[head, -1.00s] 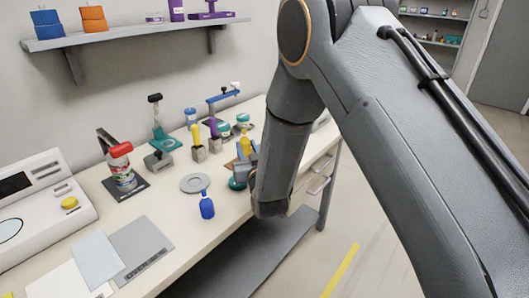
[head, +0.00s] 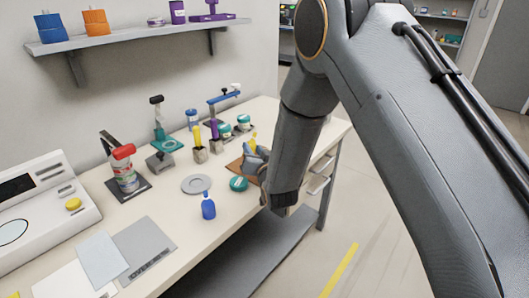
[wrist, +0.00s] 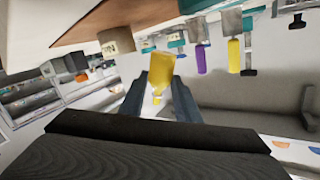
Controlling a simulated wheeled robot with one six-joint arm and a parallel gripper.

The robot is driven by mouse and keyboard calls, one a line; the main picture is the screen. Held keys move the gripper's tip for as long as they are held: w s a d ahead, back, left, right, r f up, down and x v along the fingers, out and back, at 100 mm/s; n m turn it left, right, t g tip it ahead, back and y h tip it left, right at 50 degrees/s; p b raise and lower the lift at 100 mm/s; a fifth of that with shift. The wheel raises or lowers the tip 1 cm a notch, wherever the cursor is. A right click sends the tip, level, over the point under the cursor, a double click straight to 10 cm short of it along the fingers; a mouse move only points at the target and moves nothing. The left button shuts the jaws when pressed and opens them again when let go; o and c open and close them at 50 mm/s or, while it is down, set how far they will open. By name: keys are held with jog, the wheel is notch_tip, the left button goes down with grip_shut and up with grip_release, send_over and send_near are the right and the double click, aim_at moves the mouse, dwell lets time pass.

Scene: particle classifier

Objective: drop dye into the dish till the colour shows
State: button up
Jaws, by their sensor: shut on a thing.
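My gripper (head: 256,158) is shut on a yellow dropper bottle (wrist: 158,70), above the right part of the bench. In the upside-down wrist view the bottle sits between the two fingers, its narrow tip pointing down the picture. It also shows in the head view (head: 253,142). A blue dropper bottle (head: 208,207) stands upright near the bench's front edge. A flat grey round piece (head: 196,184) lies behind it; I cannot tell if it is the dish. A round teal-topped container (head: 239,184) sits just left of my gripper. No dye colour is visible in any dish.
A brown board (head: 235,166) lies beside my gripper. Holders with purple (head: 214,131) and yellow (head: 196,135) handles stand behind. A red-capped jar (head: 124,168), a grey pad (head: 139,243) and a white machine (head: 40,215) are to the left.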

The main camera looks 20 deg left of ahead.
jog(key=shift+w+d+m+g+p, duration=0.25)
jog(key=shift+w+d+m, duration=0.1)
jog(key=shift+m, duration=0.25)
jog(key=shift+w+d+m+g+p, duration=0.15)
jog(key=shift+w+d+m+p, duration=0.15)
jog(key=shift+m, duration=0.3)
jog(key=shift+w+f+m+g, duration=0.1)
jog(key=shift+m+g, duration=0.2)
jog(key=shift+m, duration=0.4)
jog(key=shift+a, duration=0.1)
jog(key=shift+a+f+m+g+p, duration=0.15)
jog(key=shift+m+g+p, duration=0.25)
jog(key=shift+m+p, duration=0.2)
dwell(0.7)
jog(key=shift+s+m+y+p, duration=0.2)
jog(key=shift+m+y+p, duration=0.15)
jog(key=shift+m, duration=0.35)
dwell(1.8)
jog(key=shift+r+m+g+p, duration=0.4)
jog(key=shift+r+m+g, duration=0.1)
jog(key=shift+m, duration=0.1)
dwell(1.6)
